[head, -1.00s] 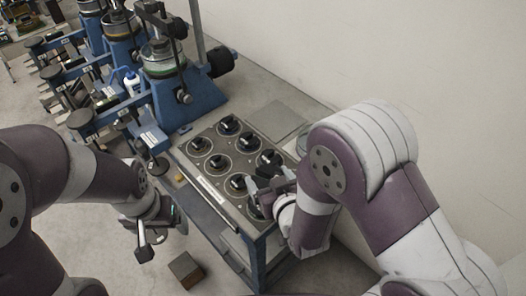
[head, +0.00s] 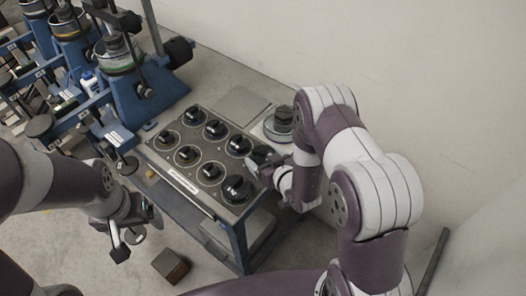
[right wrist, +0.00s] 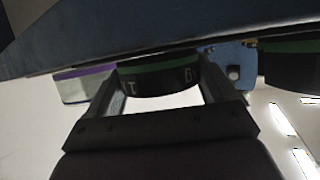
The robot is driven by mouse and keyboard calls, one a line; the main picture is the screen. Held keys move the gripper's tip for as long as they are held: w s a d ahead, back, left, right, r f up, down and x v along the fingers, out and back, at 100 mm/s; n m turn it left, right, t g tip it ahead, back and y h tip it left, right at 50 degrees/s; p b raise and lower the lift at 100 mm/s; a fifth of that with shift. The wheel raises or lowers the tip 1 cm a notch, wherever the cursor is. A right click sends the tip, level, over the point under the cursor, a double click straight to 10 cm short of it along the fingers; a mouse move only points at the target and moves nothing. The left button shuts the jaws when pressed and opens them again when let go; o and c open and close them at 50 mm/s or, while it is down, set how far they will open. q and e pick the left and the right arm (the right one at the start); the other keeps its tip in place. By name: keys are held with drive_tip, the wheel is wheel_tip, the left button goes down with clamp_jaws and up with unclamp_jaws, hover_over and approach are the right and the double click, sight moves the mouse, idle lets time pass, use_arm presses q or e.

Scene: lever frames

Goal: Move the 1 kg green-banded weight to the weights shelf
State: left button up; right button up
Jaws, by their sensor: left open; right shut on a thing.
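My right gripper (right wrist: 158,90) is shut on a dark weight with a green band (right wrist: 160,75), which shows between the fingers in the right wrist view. In the head view the right gripper (head: 264,165) is at the right edge of the weights bench (head: 182,181), and a black part of the held weight (head: 262,153) shows there, partly hidden. Several black-handled weights sit in round places on the bench top. My left gripper (head: 127,240) is open and empty, left of the bench.
A round dark stack (head: 283,119) stands on a pale base right of the bench. Blue lever frames (head: 140,85) stand at the back left. A small brown block (head: 170,266) is on the floor in front. Another green-banded object (right wrist: 290,62) shows in the right wrist view.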

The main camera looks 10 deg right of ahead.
drive_tip(key=o, duration=1.4)
drive_tip(key=shift+f, duration=0.15)
